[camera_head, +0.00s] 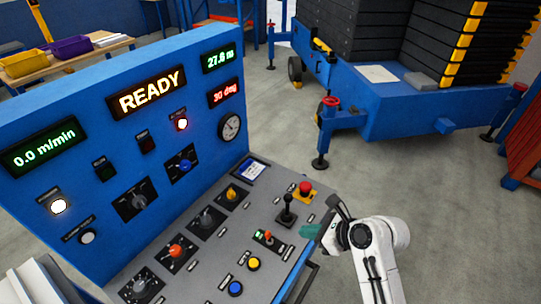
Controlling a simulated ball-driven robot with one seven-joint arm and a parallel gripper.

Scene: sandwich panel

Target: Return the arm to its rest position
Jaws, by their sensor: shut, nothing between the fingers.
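My white arm (380,250) reaches in from the lower right, bent, beside the right edge of the control panel (262,212). My gripper (311,231) is shut and empty, with its dark and teal fingers pointing left over the panel's right edge. It is just right of the black joystick (287,210) and below the red mushroom button (305,188). I cannot tell whether the fingertips touch the panel.
The blue upright board with the READY display (152,93) rises behind the panel's knobs. A lit red-green switch (267,237) and yellow button (253,263) sit left of my gripper. A blue wheeled cart (385,110) stands behind; grey floor (450,190) is clear at right.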

